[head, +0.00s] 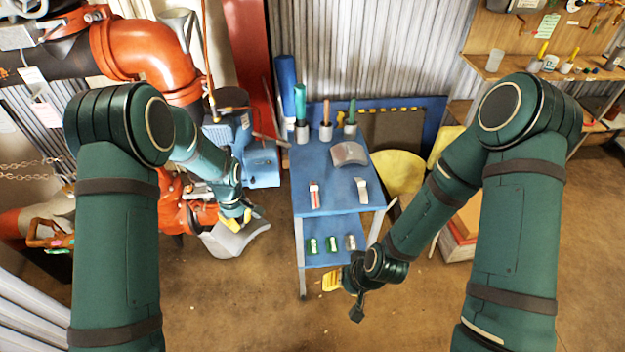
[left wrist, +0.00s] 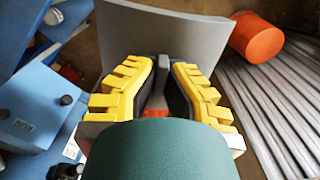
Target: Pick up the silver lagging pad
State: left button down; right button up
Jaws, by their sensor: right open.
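A curved light-grey pad (head: 233,241) shows just below my left gripper in the head view, beside the red pipework. In the left wrist view a smooth grey sheet (left wrist: 190,35) fills the space beyond the fingers. A second curved grey pad (head: 349,154) lies on the blue trolley (head: 335,203). My right gripper (head: 343,288) is open, low at the trolley's front right.
Several coloured-handled tools stand in holders at the trolley's back, and small cans (head: 332,243) sit on its lower shelf. Large red pipe (head: 145,45) and a blue machine (head: 262,163) crowd the left side. A yellow chair (head: 400,172) stands right of the trolley. The front floor is clear.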

aim_at(342, 154)
jog(key=i+z, duration=0.6)
jog(key=i+j+z, duration=0.15)
jog(key=j+z, duration=0.15)
jog(key=j, duration=0.2)
jog(key=i+j+z, duration=0.1)
jog(key=j+z, duration=0.15)
jog(key=j, duration=0.25)
jog(key=j+z, duration=0.3)
jog(key=j, duration=0.25)
